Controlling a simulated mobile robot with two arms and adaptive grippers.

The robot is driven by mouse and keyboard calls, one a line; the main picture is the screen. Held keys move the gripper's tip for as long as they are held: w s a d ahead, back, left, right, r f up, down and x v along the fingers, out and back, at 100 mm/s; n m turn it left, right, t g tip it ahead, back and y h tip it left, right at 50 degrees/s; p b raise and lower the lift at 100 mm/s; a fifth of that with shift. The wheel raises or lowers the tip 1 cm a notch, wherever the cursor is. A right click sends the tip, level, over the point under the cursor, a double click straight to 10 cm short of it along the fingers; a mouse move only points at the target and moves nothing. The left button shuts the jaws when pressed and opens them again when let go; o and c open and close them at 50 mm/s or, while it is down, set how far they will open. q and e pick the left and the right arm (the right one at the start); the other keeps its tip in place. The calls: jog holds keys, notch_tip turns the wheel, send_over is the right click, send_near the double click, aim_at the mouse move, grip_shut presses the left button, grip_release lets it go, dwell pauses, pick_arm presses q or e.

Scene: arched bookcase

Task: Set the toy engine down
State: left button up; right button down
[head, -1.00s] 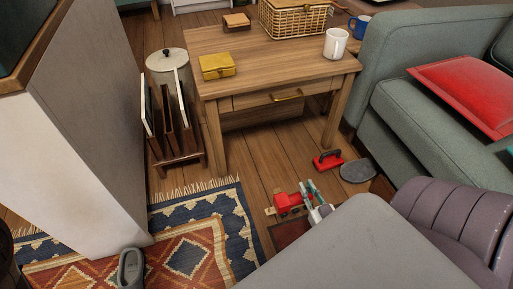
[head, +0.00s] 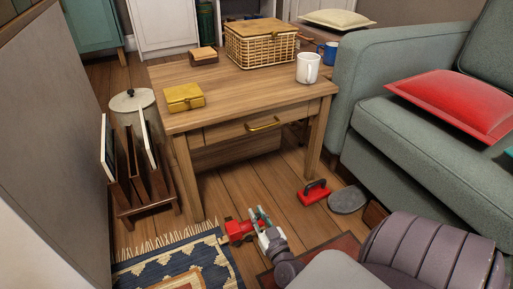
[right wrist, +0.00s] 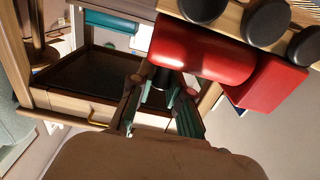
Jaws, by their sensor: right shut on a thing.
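The toy engine is red with black wheels and a pale wooden base. In the head view the toy engine (head: 238,231) is low in front of the wooden table, over the near floor by the rug's edge. My right gripper (head: 264,222) is shut on it. In the right wrist view the toy engine (right wrist: 203,52) fills the upper middle and right, wheels toward the top. The fingers of my right gripper (right wrist: 160,95) close on a dark part at its end. I cannot tell whether the engine touches the floor. My left gripper is not in view.
The table (head: 240,95) carries a wicker basket (head: 260,45), yellow box (head: 185,97) and white mug (head: 308,68). A red block with a dark handle (head: 314,192) and a grey oval (head: 348,200) lie on the floor. A rack (head: 150,200) stands left. Bare floor (head: 255,185) lies between.

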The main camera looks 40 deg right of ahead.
jog(key=shift+w+f+b, duration=0.2)
jog(key=shift+f+b, duration=1.95)
jog(key=shift+b, duration=0.05)
jog(key=shift+r, duration=0.1)
jog(key=shift+f, duration=0.55)
jog(key=c, duration=1.1)
grip_release()
